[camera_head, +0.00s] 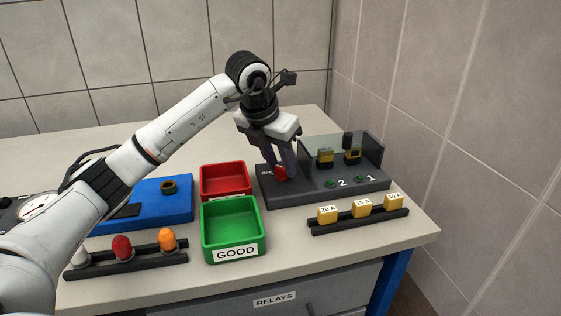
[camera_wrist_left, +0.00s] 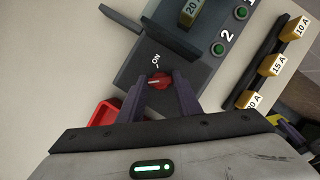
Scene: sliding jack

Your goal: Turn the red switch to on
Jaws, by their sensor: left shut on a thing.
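The red switch (camera_head: 281,173) is a small red knob on the left end of the dark grey test box. It also shows in the left wrist view (camera_wrist_left: 159,81), with a white "ON" mark just above it on the panel. My left gripper (camera_head: 282,168) reaches down onto the switch from above. In the left wrist view its two fingers (camera_wrist_left: 160,92) stand on either side of the knob and are shut on it. The knob's white pointer line is hard to read at this size. My right gripper is not in view.
The box carries a clear cover over relays and two green buttons (camera_head: 331,184). A red bin (camera_head: 226,167) and a green "GOOD" bin (camera_head: 262,235) stand left of it. A rack of yellow relays (camera_head: 362,206) lies in front. A blue block (camera_head: 185,211) stands farther left.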

